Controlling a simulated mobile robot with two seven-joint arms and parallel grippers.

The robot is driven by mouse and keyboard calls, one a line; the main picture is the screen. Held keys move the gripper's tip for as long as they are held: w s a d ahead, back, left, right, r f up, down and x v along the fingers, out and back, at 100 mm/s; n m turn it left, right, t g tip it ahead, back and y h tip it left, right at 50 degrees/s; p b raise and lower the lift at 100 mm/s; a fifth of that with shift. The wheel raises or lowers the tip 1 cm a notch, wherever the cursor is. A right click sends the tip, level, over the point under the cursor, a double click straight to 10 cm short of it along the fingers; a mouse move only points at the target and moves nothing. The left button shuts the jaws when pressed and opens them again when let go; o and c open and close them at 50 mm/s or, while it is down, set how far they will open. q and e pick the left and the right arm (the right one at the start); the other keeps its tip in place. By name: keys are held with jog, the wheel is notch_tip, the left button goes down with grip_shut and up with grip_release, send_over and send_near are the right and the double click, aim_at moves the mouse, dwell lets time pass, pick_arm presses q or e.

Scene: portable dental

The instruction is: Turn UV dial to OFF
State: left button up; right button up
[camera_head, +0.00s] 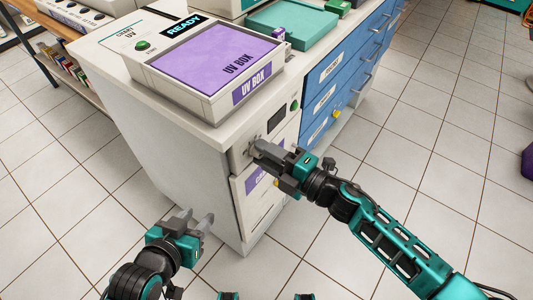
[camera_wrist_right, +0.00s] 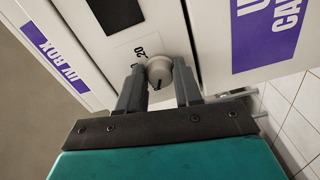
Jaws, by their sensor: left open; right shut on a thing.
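The UV dial (camera_wrist_right: 159,71) is a small round pale knob on the white cabinet front, with a dark pointer mark on its face. The number "20" is printed beside it; I cannot read an OFF mark. My right gripper (camera_wrist_right: 160,88) has a finger on each side of the dial and is shut on it. In the head view my right gripper (camera_head: 257,153) is at the cabinet front below the UV box (camera_head: 215,62), and mostly hides the dial. My left gripper (camera_head: 198,222) is open and empty, apart from the cabinet at the lower left.
A dark display (camera_wrist_right: 116,13) is above the dial. A green button (camera_head: 294,105) is on the front panel and another (camera_head: 143,45) on the counter beside a READY sign (camera_head: 184,25). Blue drawers (camera_head: 340,80) stand to the right. The tiled floor (camera_head: 440,120) at right is clear.

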jog(key=o, duration=1)
jog(key=shift+o, duration=0.2)
jog(key=v, duration=1.3)
